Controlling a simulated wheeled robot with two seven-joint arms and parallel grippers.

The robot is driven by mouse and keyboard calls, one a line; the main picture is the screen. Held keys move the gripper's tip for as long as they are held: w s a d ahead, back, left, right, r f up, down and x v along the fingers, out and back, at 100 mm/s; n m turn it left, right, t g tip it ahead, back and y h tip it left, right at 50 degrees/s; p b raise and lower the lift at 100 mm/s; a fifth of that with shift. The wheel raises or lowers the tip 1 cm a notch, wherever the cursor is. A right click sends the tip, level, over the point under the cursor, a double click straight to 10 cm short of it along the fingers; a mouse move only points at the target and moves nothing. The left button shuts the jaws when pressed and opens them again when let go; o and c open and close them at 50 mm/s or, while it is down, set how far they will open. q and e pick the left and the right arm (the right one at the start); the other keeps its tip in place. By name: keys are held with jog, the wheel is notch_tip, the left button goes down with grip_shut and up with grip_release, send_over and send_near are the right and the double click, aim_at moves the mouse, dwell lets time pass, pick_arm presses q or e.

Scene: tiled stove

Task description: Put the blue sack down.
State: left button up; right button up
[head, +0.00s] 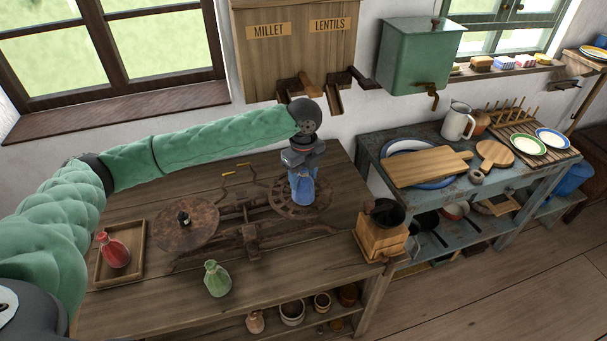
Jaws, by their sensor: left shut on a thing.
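The blue sack (303,190) is at the right pan (286,207) of a rusty balance scale on the wooden table. My left gripper (302,168) is above it, pointing down, shut on its top. The sack's base looks to be at the pan's surface, but I cannot tell whether it rests there or hangs just above. My right gripper is not in view.
A red sack (115,252) lies in a wooden tray (138,262) at the left. A green sack (216,279) stands near the table's front. A wooden grinder (381,238) stands at the right corner. Millet and lentil dispensers (293,65) hang behind.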

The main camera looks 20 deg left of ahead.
pick_arm(q)
jog(key=o, duration=1.1)
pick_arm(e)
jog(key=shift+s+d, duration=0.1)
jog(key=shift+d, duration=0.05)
pick_arm(q)
jog(key=shift+r, duration=0.2)
jog(key=shift+r+b, duration=0.7)
jog(key=shift+r, duration=0.25)
notch_tip(320, 180, up, 9)
jog(key=b, duration=0.3)
jog(key=shift+f, duration=0.1)
jog(key=shift+r, duration=0.5)
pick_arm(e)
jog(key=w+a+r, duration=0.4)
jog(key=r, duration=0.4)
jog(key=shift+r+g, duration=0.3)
